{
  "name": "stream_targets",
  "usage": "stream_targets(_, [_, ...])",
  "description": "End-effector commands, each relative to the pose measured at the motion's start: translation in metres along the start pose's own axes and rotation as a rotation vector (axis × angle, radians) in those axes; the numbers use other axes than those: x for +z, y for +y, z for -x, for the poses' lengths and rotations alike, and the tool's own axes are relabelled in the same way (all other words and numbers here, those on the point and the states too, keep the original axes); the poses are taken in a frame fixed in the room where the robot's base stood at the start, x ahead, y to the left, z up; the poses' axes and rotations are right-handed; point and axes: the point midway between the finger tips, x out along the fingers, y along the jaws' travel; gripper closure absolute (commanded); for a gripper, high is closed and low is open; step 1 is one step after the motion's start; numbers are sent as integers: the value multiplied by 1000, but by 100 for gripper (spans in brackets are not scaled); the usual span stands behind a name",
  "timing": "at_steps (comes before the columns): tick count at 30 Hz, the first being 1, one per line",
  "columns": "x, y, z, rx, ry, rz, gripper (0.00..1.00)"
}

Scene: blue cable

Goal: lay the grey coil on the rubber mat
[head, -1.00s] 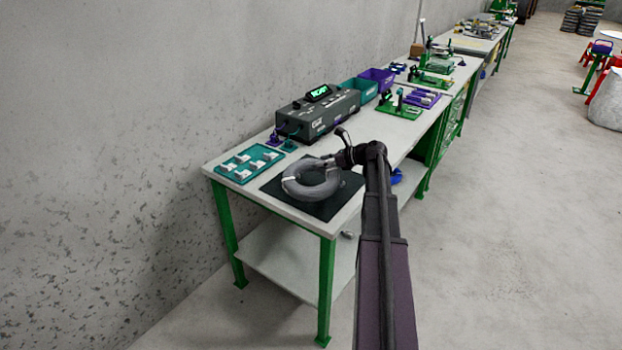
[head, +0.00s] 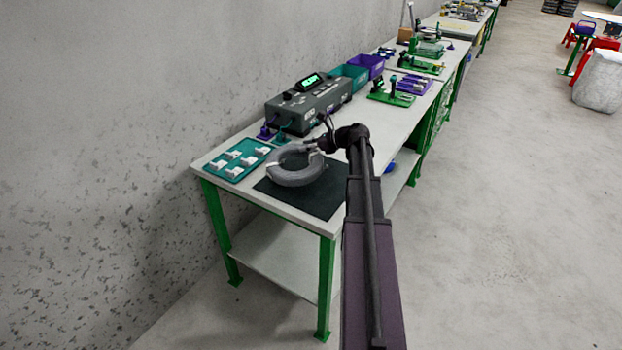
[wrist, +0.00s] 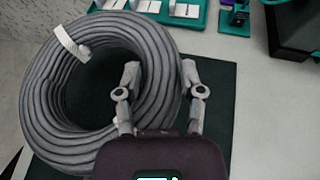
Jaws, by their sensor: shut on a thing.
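The grey coil (head: 296,176) is a thick ring of ribbed cable with a white tie (wrist: 72,45). My gripper (head: 313,147) holds it at its right side; in the wrist view the two fingers (wrist: 160,70) stand either side of the coil's wall. The black rubber mat (head: 320,200) lies flat on the bench near its front end. The coil overlaps the mat's back left part in the head view and reaches past its left edge in the wrist view. It seems to be above the mat, but the gap is hard to judge.
A teal tray with white pieces (head: 216,170) lies close to the coil's left. A dark grey device with a green display (head: 305,104) stands behind, with teal and purple bins (head: 368,66) beyond. The mat's front and right parts are bare.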

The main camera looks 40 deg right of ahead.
Motion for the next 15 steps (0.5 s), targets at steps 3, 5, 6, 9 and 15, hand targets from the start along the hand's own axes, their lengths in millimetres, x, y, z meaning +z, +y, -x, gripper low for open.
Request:
stream_targets(3, [0,0,0,0,-2,-2,100])
stream_targets(5, [0,1,1,-1,-2,-3,100])
stream_targets(6, [0,2,2,-2,-2,-3,100])
stream_targets(9, [-2,7,7,-9,-2,-8,100])
stream_targets(15, [-12,30,30,-42,-2,-31,100])
